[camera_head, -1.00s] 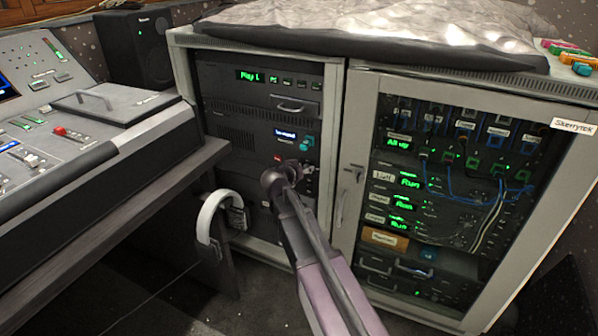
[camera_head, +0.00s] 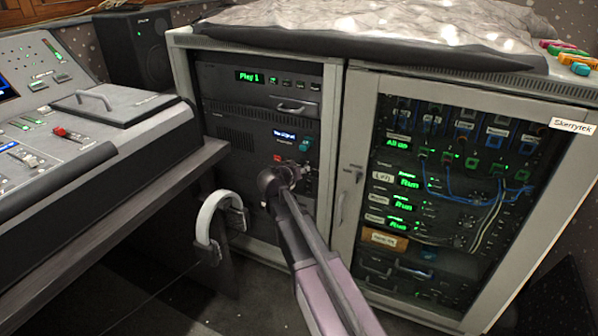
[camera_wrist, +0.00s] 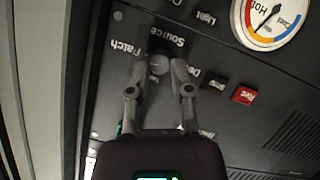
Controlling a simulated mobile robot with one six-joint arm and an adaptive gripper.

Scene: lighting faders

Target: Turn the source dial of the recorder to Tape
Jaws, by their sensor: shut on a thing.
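The recorder's source dial (camera_wrist: 159,62) is a small round grey knob in the wrist view, beside the upside-down label "Source" (camera_wrist: 166,35). My gripper (camera_wrist: 160,71) is shut on the dial, one finger on each side. The label "Patch" (camera_wrist: 128,47) is left of the dial, and a label partly hidden by the right finger starts with "De". No "Tape" label is readable, and I cannot make out the dial's pointer. In the head view, my gripper (camera_head: 296,170) reaches the dark panel in the left cabinet (camera_head: 337,120) and hides the dial.
A lit display (camera_head: 285,135) sits just above my gripper. In the wrist view, a red button (camera_wrist: 244,95), a black button (camera_wrist: 215,86) and a Hot/Cool gauge (camera_wrist: 272,18) are to the right. White headphones (camera_head: 212,215) hang at the desk's end. A glass-doored cabinet (camera_head: 350,190) stands right.

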